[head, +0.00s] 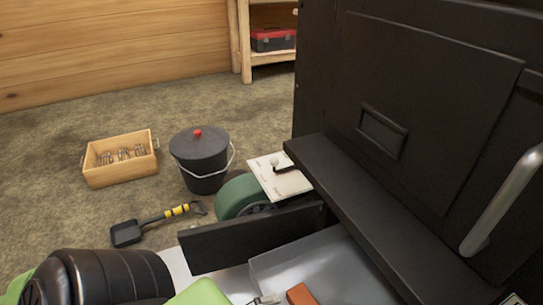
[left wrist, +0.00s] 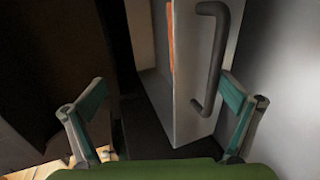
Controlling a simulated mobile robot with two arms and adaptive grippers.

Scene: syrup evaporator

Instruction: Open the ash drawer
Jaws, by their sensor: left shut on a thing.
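A pale panel (left wrist: 185,110), which I take for the ash drawer front, carries a dark C-shaped handle (left wrist: 212,60) in the left wrist view. My left gripper (left wrist: 165,95) is shut on the handle; its green-padded fingers show at either side, and the exact contact is unclear. In the head view a dark wall (head: 250,235) juts out from below the black ledge (head: 345,205) of the evaporator, with a grey surface beside it. I cannot tell whether these belong to the drawer. My right gripper is not in view.
The evaporator's dark front has a metal door handle (head: 500,200). A shelf with a red toolbox (head: 273,39) stands behind.

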